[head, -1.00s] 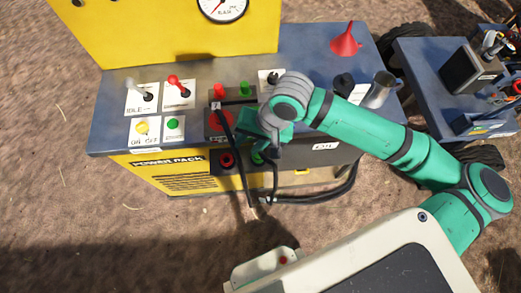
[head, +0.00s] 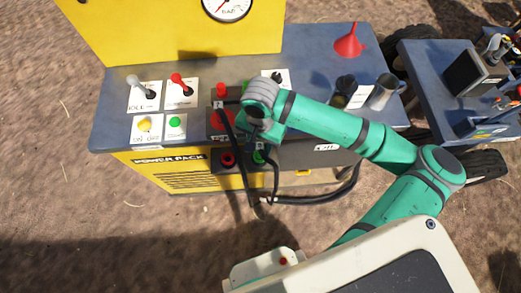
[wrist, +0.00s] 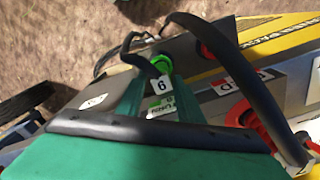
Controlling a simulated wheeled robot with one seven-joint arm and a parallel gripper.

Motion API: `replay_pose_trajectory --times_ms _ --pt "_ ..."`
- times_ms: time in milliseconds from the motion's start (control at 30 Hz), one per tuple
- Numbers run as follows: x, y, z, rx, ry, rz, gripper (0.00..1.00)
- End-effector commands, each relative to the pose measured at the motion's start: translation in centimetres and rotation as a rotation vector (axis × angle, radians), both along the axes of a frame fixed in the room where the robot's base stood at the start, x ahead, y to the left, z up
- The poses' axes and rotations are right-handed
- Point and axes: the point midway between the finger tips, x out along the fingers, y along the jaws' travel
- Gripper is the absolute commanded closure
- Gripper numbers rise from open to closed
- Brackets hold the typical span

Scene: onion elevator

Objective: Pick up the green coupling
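A green ring (wrist: 162,63) shows on the front of the power pack in the wrist view. It also shows in the head view (head: 259,156), just below my gripper. A black hose with a white number tag (wrist: 160,84) runs up from beside it to my gripper. The upper end of this hose, where the green coupling would sit, is hidden behind my gripper. My gripper (head: 267,132) is over the right part of the dark connector panel.
A red coupling (wrist: 246,114) with its own black hose (wrist: 238,65) stands close beside my gripper. A red ring (head: 227,159) is on the front. Levers (head: 181,85) and buttons are at left. A red funnel (head: 349,40) and metal mug (head: 383,93) stand at right.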

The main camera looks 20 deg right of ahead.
Motion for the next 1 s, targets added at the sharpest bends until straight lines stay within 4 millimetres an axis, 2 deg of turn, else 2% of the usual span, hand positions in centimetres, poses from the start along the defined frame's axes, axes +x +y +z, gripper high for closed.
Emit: replay_pose_trajectory --times_ms 333,633,667,800,1000 --pt "0.2 0.2 -4.4 0.002 0.002 0.001 0.66" --pt "0.2 0.2 -4.9 0.002 0.001 0.002 0.66" --pt "0.2 0.2 -4.9 0.002 0.001 0.002 0.69" --pt "0.2 0.2 -4.9 0.002 0.001 0.002 1.0" --pt "0.2 0.2 -4.8 0.002 0.001 0.002 1.0"
